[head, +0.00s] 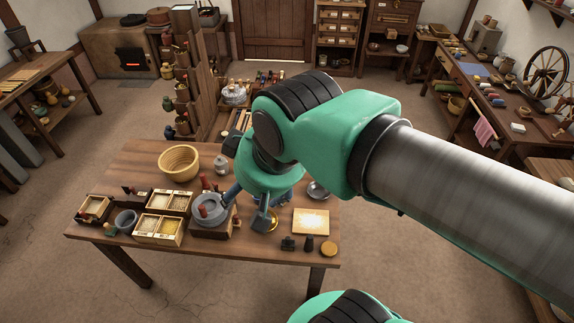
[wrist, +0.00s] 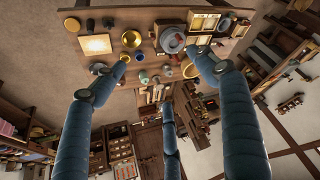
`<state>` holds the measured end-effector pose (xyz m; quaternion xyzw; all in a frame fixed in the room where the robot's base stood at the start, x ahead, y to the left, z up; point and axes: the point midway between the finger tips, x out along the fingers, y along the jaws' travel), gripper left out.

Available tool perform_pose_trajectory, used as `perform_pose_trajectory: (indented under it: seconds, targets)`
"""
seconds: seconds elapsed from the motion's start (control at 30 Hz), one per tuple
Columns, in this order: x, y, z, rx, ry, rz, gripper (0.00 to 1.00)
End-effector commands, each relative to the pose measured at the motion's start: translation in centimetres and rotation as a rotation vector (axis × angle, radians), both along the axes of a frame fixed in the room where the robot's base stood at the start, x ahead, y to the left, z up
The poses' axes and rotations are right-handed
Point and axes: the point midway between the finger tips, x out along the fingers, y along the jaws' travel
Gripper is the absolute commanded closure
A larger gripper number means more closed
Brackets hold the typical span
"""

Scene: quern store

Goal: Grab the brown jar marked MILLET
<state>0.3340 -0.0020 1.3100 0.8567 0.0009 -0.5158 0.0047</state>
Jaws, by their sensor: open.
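I cannot pick out a brown jar marked MILLET; no lettering is readable in either view, and my arm hides part of the table. My gripper (head: 245,208) is over the wooden table (head: 135,160), beside the grey stone quern (head: 209,211). Small pots (wrist: 143,76) show between the fingers, too small to identify. A pale lidded jar (head: 221,163) stands behind the quern.
A woven basket (head: 179,162) stands at the back of the table. Grain trays (head: 158,229) lie left of the quern. A bright square board (head: 311,222) and small dark weights (head: 309,243) are at the right. A tall shelf stand (head: 186,75) with small pots rises behind the table.

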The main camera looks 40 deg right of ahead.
Motion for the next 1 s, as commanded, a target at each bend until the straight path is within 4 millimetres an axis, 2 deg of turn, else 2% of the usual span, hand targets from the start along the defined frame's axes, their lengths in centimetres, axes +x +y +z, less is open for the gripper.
perform_pose_trajectory:
  seconds: [0.27,0.57,0.87,1.0]
  targets:
    - [3.8,-1.6,0.4,-0.037,0.042,0.031,0.28]
    - [10.3,-5.0,0.0,-0.091,0.11,0.094,0.28]
    - [16.9,-9.5,-1.9,-0.134,0.179,0.162,0.28]
    - [19.8,-11.9,-3.4,-0.148,0.212,0.196,0.28]
